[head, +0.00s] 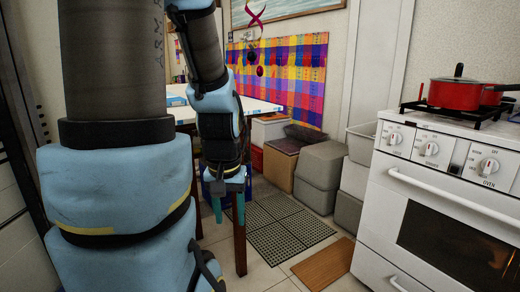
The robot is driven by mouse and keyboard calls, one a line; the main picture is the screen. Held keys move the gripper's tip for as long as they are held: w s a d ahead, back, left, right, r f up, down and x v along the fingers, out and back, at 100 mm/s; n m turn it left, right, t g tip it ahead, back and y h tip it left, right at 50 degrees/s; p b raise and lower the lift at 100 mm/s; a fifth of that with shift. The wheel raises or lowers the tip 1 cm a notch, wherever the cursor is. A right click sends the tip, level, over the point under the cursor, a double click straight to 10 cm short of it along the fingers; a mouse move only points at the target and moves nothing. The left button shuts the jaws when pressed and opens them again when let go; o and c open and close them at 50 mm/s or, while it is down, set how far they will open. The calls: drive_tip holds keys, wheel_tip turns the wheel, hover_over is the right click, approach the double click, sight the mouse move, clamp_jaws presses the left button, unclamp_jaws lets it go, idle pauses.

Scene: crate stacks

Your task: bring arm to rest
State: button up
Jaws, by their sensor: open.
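My arm fills the left side of the head view, with its blue padded links close to the camera. My gripper (227,208) hangs pointing down in the middle of the view, left of the floor mat. Its two teal fingers are apart, with nothing seen between them. The gripper appears in front of a table (262,106) with a white top and dark legs. No crate is held.
Stacked crates and boxes (318,178) stand along the back wall. A white stove (450,200) with a red pot (455,94) is at the right. A dark grid mat (285,232) and a brown mat (322,264) lie on the tiled floor, which is otherwise clear.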

wheel_tip(320, 180, up, 17)
drive_tip(key=p, duration=1.5)
drive_tip(key=shift+w, duration=0.1)
